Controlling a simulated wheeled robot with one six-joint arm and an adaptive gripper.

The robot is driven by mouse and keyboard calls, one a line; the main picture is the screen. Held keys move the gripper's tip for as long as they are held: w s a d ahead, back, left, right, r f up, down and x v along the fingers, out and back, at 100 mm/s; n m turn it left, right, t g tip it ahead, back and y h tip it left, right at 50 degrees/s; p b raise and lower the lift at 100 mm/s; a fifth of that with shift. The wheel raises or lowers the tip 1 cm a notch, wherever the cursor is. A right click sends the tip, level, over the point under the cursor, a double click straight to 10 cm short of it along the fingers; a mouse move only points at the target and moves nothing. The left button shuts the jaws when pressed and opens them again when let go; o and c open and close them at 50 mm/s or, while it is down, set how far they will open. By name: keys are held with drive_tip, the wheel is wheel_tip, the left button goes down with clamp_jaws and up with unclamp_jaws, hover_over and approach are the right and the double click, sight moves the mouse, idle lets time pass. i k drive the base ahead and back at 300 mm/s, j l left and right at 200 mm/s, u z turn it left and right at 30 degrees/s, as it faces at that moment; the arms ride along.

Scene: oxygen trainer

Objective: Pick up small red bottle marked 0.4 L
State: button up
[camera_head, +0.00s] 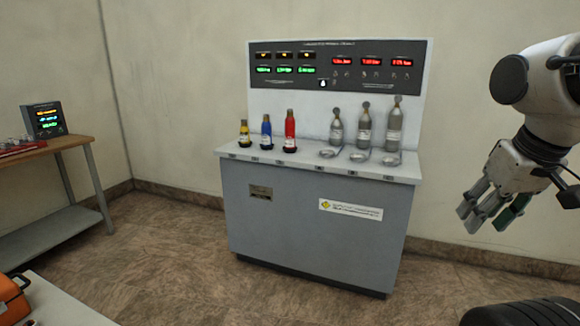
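A red bottle (290,128) stands upright on the grey cabinet's top (232,149). It is the tallest of a row of three coloured bottles and sits at the right of that row. Its label is too small to read, so I cannot tell whether it says 0.4 L. A blue bottle (266,134) and a shorter yellow bottle (244,134) stand to its left. My gripper (493,209) is at the right of the view, apart from the cabinet, pointing down to the left. Its fingers are apart with nothing between them.
Three grey cylinders (364,126) stand right of the red bottle, with clear rings in front. A display panel (335,67) rises behind. A wooden table (75,142) with a small display (44,120) stands at left. An orange case (12,300) is at lower left. Floor before the cabinet is clear.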

sight(289, 121)
drive_tip(key=i+l+u, duration=0.15)
drive_tip(key=i, duration=0.85)
drive_tip(key=i+j+z, duration=0.45)
drive_tip(key=i+j, duration=0.25)
drive_tip(key=i, duration=0.35)
drive_tip(key=i+j+z, duration=0.45)
drive_tip(key=i+j, duration=0.45)
drive_tip(key=j, duration=0.15)
